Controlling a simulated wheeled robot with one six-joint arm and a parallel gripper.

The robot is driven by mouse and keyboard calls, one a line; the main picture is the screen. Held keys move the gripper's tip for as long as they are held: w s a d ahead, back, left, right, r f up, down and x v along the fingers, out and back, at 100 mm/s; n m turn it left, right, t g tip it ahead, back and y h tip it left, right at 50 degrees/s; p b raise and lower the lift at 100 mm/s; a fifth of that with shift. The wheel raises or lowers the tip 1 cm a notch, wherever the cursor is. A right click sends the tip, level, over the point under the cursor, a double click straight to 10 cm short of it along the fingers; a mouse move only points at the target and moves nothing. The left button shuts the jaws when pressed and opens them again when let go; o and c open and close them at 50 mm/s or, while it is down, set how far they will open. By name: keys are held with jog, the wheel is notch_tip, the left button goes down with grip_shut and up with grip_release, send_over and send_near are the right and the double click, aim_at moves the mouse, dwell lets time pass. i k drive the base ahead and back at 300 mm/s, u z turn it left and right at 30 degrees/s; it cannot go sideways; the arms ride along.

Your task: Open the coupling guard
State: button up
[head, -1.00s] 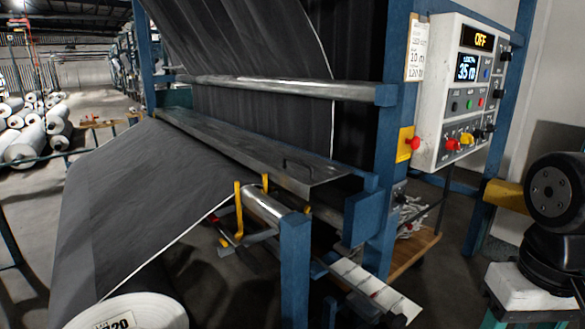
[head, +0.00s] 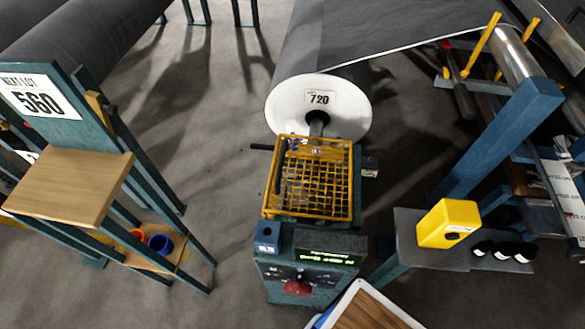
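The coupling guard (head: 308,178) is a yellow mesh cover in the middle of the head view. It lies over the coupling between the grey roll's shaft (head: 318,122) and the teal drive unit (head: 345,243). It looks closed, with darker parts showing through the mesh. The roll (head: 290,100) has a white end face with a 720 label. The drive unit has a small green-lit display (head: 328,256) and a red knob (head: 298,287) on its front. My gripper is not in view.
A teal stand with a wooden top (head: 70,185) and orange and blue cups on its lower shelf is at left. A grey bench (head: 415,245) with a yellow box (head: 449,223) is at right. A wood-topped tray (head: 365,308) is at the bottom edge. Floor shows between them.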

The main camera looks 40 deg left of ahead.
aim_at(284, 145)
jog(key=u, duration=1.5)
